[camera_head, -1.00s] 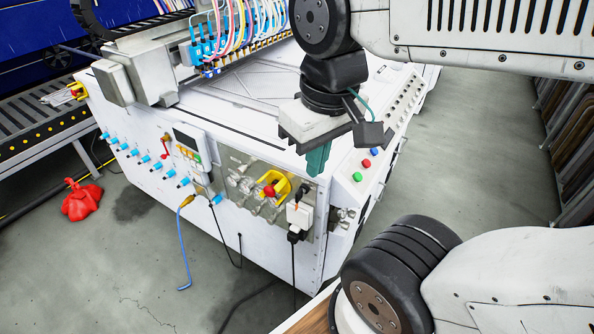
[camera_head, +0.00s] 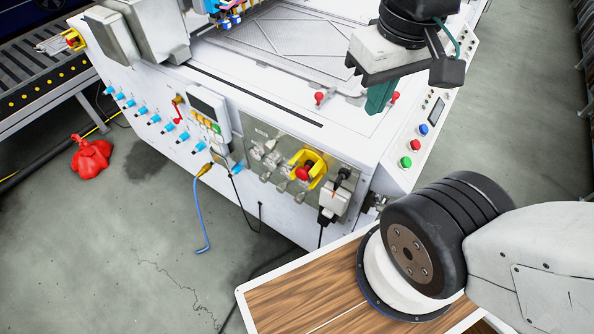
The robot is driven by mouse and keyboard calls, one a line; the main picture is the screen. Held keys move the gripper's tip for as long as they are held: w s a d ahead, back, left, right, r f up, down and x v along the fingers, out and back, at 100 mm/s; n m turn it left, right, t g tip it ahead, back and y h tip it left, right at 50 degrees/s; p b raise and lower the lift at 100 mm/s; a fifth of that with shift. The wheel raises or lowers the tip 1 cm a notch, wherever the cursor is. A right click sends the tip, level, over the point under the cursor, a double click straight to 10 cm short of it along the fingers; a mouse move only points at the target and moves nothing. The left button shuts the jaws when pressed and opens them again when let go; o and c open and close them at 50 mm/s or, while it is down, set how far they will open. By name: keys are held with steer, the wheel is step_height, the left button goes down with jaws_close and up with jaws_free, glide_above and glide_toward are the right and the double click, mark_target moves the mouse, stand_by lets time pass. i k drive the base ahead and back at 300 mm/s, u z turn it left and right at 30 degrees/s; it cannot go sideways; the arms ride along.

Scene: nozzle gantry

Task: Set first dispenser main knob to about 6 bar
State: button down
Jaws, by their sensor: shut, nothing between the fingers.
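My gripper (camera_head: 381,95) has green fingers that are shut with nothing between them. It points down over the front right part of the white machine (camera_head: 225,85), apart from the front panel. No knob is marked as the first dispenser's main knob, and I cannot tell which one it is. The front face carries a metal plate with silver fittings (camera_head: 268,160) and a red knob in a yellow surround (camera_head: 306,170). A row of blue-tipped fittings (camera_head: 154,119) runs to the left. No pressure reading is legible.
A grey control box with buttons (camera_head: 208,112) sticks out from the front face. A red object (camera_head: 90,158) lies on the open floor at left.

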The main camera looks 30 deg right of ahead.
mark_target(269, 146)
steer(key=z, duration=0.75)
steer(key=k, duration=1.6)
steer(key=u, duration=0.55)
steer(key=i, duration=1.05)
